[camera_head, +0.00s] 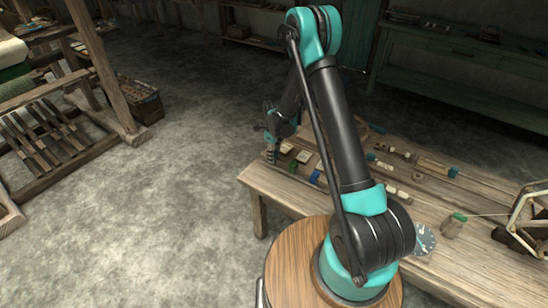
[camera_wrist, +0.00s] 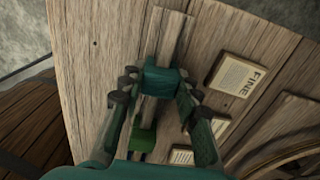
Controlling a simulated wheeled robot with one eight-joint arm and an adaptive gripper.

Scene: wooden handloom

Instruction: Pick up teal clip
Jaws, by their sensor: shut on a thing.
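The teal clip (camera_wrist: 162,80) is a small block between the fingertips of my gripper (camera_wrist: 158,88) in the wrist view. My gripper is shut on it, with one finger on each side. The clip is over a narrow wooden strip (camera_wrist: 173,28) on the bench; I cannot tell whether it touches the strip. In the head view my gripper (camera_head: 271,146) is at the bench's far left corner, and the clip cannot be made out there.
A green clip (camera_wrist: 143,141) lies nearer my palm. A card marked FINE (camera_wrist: 238,83) lies to the right. In the head view a blue clip (camera_head: 315,177) and several tools lie on the wooden bench (camera_head: 277,190). Open floor (camera_head: 185,185) lies left of the bench.

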